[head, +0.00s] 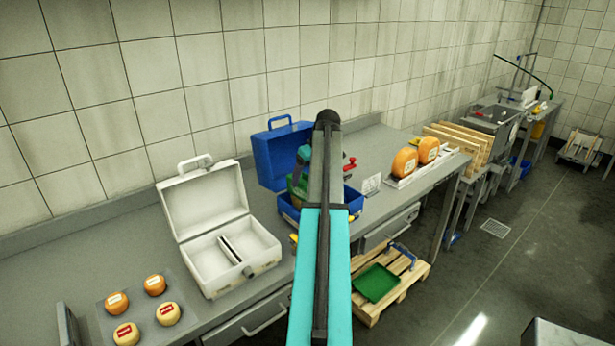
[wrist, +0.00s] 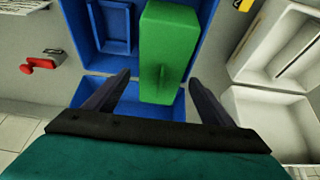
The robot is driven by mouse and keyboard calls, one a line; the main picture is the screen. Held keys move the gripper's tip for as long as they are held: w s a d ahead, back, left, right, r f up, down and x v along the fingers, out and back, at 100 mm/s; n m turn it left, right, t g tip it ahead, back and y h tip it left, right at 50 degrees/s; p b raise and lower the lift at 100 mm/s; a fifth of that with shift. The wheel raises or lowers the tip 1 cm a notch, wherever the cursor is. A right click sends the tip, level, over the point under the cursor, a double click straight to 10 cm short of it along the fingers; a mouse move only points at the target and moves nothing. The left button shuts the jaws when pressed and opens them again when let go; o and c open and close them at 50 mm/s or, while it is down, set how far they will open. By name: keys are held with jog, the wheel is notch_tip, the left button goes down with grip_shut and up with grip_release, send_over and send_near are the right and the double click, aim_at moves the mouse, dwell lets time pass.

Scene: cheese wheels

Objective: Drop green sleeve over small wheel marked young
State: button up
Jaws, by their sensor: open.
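A green sleeve (wrist: 168,50) appears as a tall green block between my fingers in the wrist view. It is in front of the blue case, and a sliver of green (head: 297,188) shows beside my arm in the head view. My gripper (wrist: 158,82) is open, with one finger on each side of the sleeve's lower part; I cannot tell whether they touch it. Small wheels sit at the lower left of the head view: two orange (head: 116,303) (head: 155,285) and two pale yellow (head: 126,334) (head: 168,314). Their labels are too small to read.
The open blue case (head: 280,155) stands behind my arm. An open white case (head: 205,203) is between it and the small wheels. A red-handled item (wrist: 40,64) is left of the gripper. Larger orange wheels (head: 405,161) stand farther right on the bench (head: 385,143).

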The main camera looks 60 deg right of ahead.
jog(key=b+v, duration=0.4)
jog(key=v, duration=0.9)
jog(key=shift+r, duration=0.35)
dwell(0.4)
